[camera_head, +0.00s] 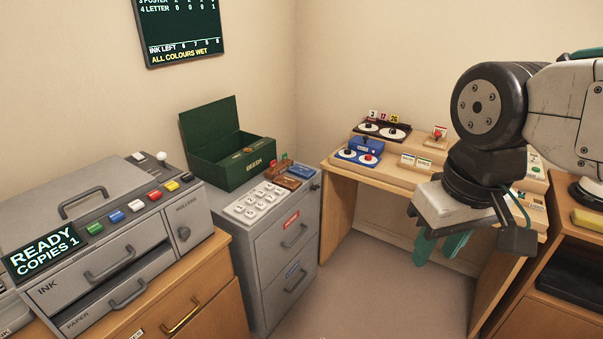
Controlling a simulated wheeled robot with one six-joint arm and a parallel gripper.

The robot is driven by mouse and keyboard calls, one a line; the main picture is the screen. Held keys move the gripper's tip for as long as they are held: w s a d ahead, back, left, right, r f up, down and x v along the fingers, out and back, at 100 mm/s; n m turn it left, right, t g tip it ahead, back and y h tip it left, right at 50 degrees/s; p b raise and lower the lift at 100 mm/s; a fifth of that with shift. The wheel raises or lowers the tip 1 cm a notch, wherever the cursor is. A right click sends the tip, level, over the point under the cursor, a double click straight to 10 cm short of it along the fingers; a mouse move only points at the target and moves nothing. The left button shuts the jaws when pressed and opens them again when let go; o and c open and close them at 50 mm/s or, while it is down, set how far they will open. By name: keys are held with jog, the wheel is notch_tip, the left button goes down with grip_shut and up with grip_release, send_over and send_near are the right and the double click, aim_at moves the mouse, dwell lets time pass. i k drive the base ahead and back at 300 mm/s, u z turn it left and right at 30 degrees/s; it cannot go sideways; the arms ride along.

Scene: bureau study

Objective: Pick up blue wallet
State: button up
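A small flat blue item (301,171), which looks like the blue wallet, lies on top of the grey filing cabinet near its right back edge. It is small in view and its details are hard to read. My gripper (441,246) hangs at the right, in front of the wooden desk, with its teal fingers pointing down and apart. It looks open and empty, and is well to the right of the blue item, not touching it.
A green box (228,150) with raised lid, a white keypad (258,201) and a brown item (288,182) crowd the cabinet (262,250) top. A grey printing machine (100,240) stands left. The desk (400,180) holds dial devices. Floor (365,290) between is clear.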

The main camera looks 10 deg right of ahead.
aim_at(300, 171)
jog(key=z, duration=0.4)
jog(key=i, duration=1.05)
jog(key=u, duration=0.85)
jog(key=i, duration=0.7)
jog(key=u, duration=0.75)
